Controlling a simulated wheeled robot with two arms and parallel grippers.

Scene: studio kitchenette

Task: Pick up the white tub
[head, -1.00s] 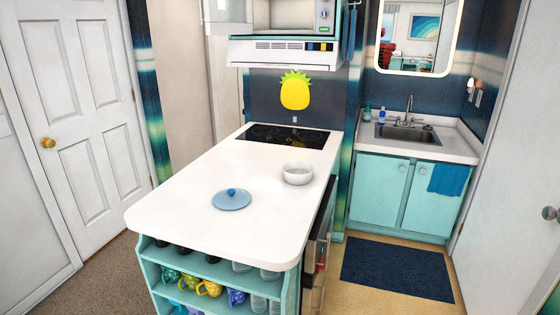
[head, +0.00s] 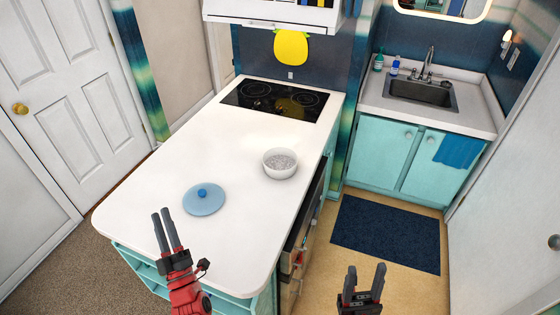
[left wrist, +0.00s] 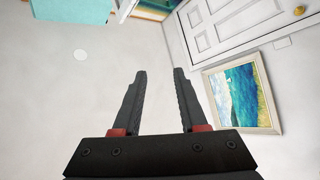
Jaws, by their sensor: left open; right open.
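The white tub (head: 280,170) is a round, open, bowl-like container standing upright on the white counter (head: 200,140), near its right edge. Its inside looks grey and speckled. My left gripper (head: 161,211) is open and empty, over the counter's near left part, left of and nearer than the tub and apart from it. In the left wrist view my left gripper (left wrist: 160,71) has its jaws apart with nothing between them; the tub does not show there. My right gripper (head: 366,266) is open and empty, beyond the counter's right side, over the floor.
A blue lid with a knob (head: 204,199) lies on the counter between my left gripper and the tub. A black cooktop (head: 275,98) is at the counter's far end. A dark mat (head: 386,235) lies on the floor at right. The counter's middle is clear.

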